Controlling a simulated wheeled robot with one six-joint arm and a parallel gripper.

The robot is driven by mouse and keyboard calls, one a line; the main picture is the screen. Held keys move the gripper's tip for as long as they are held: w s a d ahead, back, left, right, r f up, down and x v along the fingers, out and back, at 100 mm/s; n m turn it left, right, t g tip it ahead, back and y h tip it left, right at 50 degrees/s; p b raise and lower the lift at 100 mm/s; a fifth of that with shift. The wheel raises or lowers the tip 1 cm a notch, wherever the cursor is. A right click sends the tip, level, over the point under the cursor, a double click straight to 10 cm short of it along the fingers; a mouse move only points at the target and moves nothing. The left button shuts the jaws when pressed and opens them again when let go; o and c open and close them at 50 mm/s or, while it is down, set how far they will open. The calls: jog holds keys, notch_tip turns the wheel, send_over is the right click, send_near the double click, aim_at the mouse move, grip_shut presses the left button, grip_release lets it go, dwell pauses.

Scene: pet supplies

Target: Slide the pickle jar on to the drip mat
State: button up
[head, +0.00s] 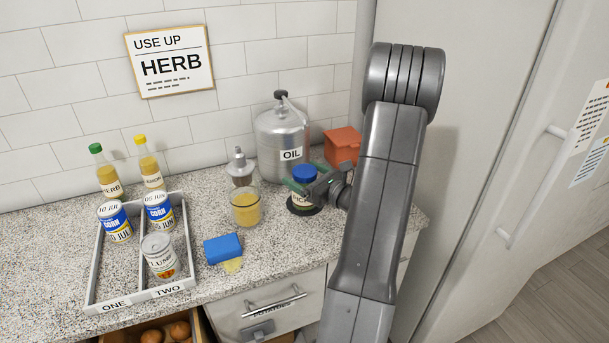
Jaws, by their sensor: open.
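The pickle jar (302,198) has a blue lid and a pale label, partly covered by my gripper. Whether the fingers touch the jar is not clear.
A metal oil can (283,138) stands behind the jar, and an orange box (343,143) behind right. A glass of yellow contents (245,208) and a grey bottle (240,168) are left. A blue sponge (223,248) lies in front; a divided tray (90,285) holds cans.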

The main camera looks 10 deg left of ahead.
jog(key=b+v, duration=0.2)
jog(key=v, duration=1.2)
jog(key=shift+w+a, duration=0.1)
jog(key=shift+a, duration=0.05)
jog(key=p+x, duration=0.2)
jog(key=x, duration=1.1)
jog(key=shift+w+a+r, duration=0.1)
jog(key=shift+w+a, duration=0.05)
jog(key=shift+a, duration=0.15)
